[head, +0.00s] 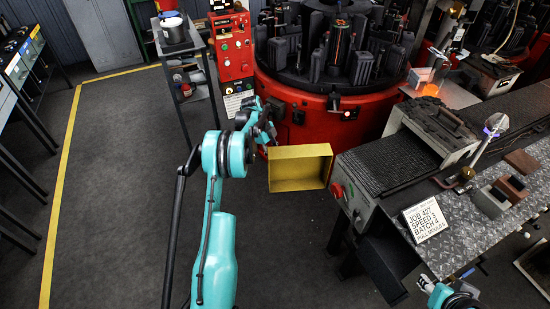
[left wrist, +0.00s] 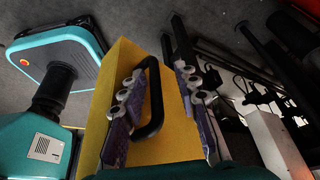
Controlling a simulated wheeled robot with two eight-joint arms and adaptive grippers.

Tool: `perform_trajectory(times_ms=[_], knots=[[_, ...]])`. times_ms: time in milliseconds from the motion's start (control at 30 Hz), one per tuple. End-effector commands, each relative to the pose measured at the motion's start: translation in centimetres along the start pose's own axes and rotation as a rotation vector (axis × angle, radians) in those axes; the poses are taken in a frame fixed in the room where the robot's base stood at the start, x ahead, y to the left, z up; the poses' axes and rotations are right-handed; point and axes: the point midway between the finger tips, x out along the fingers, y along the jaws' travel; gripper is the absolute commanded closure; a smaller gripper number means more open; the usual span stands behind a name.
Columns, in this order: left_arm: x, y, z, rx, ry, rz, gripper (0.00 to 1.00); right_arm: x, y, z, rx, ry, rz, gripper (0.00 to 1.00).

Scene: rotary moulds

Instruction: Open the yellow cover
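The yellow cover (head: 300,168) shows in the head view as a shallow box-like shape, low in front of the red machine. In the left wrist view the cover (left wrist: 125,62) fills the middle and carries a black loop handle (left wrist: 157,95). My left gripper (head: 267,134) is at the cover's upper left in the head view. In the left wrist view its fingers (left wrist: 163,110) are apart, with the handle between them. The left finger lies close to the handle, and a gap shows before the right finger. Only a teal part of my right arm shows at the bottom right; its gripper is not seen.
The red rotary machine (head: 330,125) with black moulds stands behind the cover. A conveyor bench (head: 400,165) with a job sign (head: 425,218) is close on its right. A small cart (head: 183,75) and red control box (head: 232,50) stand behind left. The left floor is clear.

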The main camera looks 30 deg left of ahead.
Motion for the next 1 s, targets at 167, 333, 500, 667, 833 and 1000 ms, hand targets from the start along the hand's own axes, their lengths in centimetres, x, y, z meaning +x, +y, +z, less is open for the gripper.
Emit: perform_trajectory(times_ms=[167,333,500,667,833,1000], knots=[[-0.2,0.0,0.0,-0.001,0.0,0.0,0.69,0.0,0.0,0.0,0.0,0.0,0.0,0.6],[-2.2,0.0,0.0,-0.001,0.0,0.0,0.69,0.0,0.0,0.0,0.0,0.0,0.0,0.6],[-5.9,0.0,0.1,-0.002,0.0,0.0,0.69,0.0,0.0,0.0,0.0,0.0,0.0,0.6],[-9.2,0.0,0.0,-0.001,0.0,0.0,0.69,0.0,0.0,0.0,0.0,0.0,0.0,0.6],[-11.3,0.0,0.0,-0.001,0.0,0.0,0.69,0.0,0.0,0.0,0.0,0.0,0.0,0.6],[-12.0,0.0,0.0,-0.001,0.0,0.0,0.69,0.0,0.0,0.0,0.0,0.0,0.0,0.6]])
